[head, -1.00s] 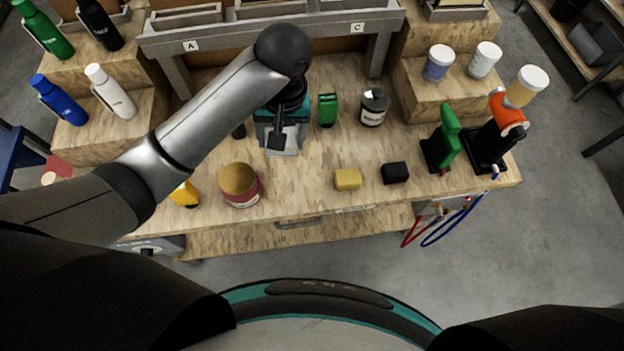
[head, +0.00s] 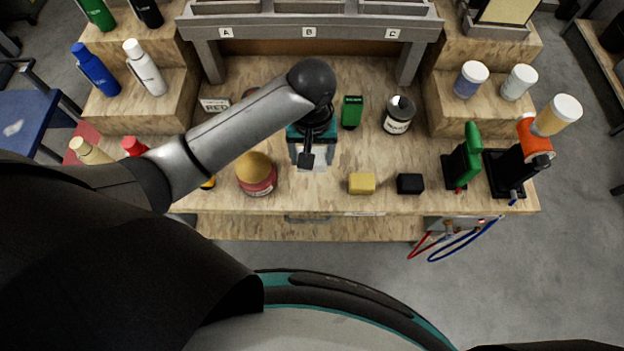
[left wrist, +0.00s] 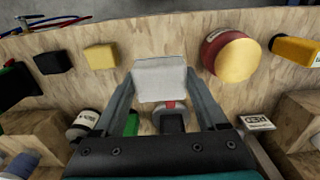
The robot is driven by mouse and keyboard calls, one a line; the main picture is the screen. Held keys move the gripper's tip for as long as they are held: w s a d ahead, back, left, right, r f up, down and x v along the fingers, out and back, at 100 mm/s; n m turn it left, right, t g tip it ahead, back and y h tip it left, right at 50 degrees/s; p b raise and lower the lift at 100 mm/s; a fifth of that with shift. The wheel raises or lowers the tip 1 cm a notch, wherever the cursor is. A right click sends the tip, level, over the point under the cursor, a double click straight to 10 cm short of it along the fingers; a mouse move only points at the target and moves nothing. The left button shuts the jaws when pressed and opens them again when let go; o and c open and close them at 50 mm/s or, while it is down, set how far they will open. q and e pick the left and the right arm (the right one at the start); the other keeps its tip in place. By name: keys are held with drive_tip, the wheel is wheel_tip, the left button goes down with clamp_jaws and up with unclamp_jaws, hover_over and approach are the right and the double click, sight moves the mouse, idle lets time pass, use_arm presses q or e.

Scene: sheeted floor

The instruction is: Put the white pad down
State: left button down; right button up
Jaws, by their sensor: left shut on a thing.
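The white pad (left wrist: 160,80) is between the fingertips of my left gripper (left wrist: 160,82) in the left wrist view, with a finger against each side. In the head view a small part of the pad (head: 314,160) shows below my left gripper (head: 306,155), over the middle of the wooden workbench (head: 290,198). The gripper is shut on the pad. Most of the pad is hidden by the gripper and wrist in the head view. I cannot tell whether the pad touches the bench top. My right gripper is not in view.
A red jar with a tan lid (head: 257,174) stands left of the pad. A yellow block (head: 361,183) and a black block (head: 410,183) lie to its right. A green box (head: 351,112) and a dark jar (head: 398,114) stand behind. Bare wood lies between pad and yellow block.

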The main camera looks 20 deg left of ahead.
use_arm(q)
drive_tip(key=b, duration=0.1)
hover_over(312, 186)
wheel_tip(312, 186, down, 7)
drive_tip(key=shift+f, duration=0.1)
wheel_tip(312, 186, down, 3)
drive_tip(key=shift+r+b, duration=0.1)
drive_tip(key=shift+b, duration=0.35)
drive_tip(key=shift+f+p, duration=0.3)
drive_tip(key=shift+f, duration=0.6)
drive_tip(key=shift+f, duration=0.1)
drive_tip(key=shift+f, duration=0.15)
unclamp_jaws()
